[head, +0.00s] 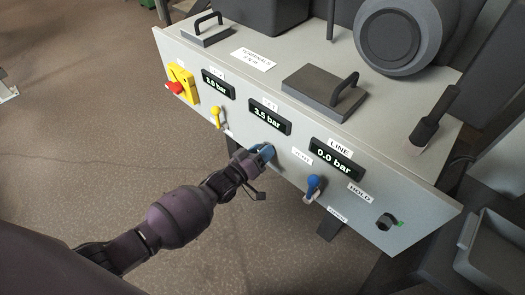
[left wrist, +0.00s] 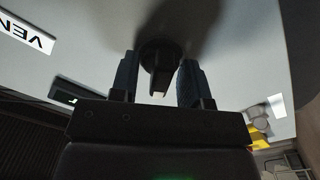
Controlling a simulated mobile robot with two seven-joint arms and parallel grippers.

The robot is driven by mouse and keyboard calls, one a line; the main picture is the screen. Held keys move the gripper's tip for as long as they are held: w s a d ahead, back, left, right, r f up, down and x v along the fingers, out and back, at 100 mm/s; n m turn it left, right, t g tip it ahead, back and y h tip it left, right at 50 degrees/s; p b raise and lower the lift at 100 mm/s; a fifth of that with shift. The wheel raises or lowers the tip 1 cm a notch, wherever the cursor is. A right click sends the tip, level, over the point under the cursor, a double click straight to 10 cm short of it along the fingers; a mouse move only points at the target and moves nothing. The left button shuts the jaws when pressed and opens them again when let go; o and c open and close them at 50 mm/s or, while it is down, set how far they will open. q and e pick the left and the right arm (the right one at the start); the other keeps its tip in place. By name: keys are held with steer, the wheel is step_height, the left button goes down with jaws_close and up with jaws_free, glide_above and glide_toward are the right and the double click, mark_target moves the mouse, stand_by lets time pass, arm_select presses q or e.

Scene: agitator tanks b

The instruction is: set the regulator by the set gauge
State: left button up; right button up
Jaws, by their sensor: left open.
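The set gauge (head: 269,117) is the middle display on the sloped panel and reads 3.5 bar. The line gauge (head: 337,158) to its right reads 0.0 bar. My left gripper (head: 259,160) is at the panel just below the set gauge, and its tip hides most of what is there. In the left wrist view a dark round knob (left wrist: 161,56) with a ridge, seemingly the regulator, sits between the open fingers (left wrist: 157,85). A gap shows on each side of the ridge. My right gripper is out of view.
A blue lever (head: 313,186) is right of my left gripper. A yellow lever (head: 216,115) and a red knob on a yellow plate (head: 182,80) are left. The left display (head: 218,84) is lit. A dark knob (head: 385,221) is far right. Floor before the panel is clear.

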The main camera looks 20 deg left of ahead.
arm_select(q)
steer(key=c, duration=0.6)
steer(key=shift+o, duration=0.2)
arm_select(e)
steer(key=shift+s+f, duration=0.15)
arm_select(q)
steer(key=shift+m, duration=0.3)
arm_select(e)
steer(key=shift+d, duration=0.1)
arm_select(q)
steer(key=shift+r+m+p, duration=0.1)
steer(key=shift+m+p, duration=0.25)
steer(key=shift+m, duration=0.55)
steer(key=m, duration=0.3)
steer(key=shift+d+m+p, duration=0.1)
steer(key=shift+m+p, duration=0.2)
steer(key=m, duration=0.3)
steer(key=shift+s+d, duration=0.1)
steer(key=shift+m, duration=0.8)
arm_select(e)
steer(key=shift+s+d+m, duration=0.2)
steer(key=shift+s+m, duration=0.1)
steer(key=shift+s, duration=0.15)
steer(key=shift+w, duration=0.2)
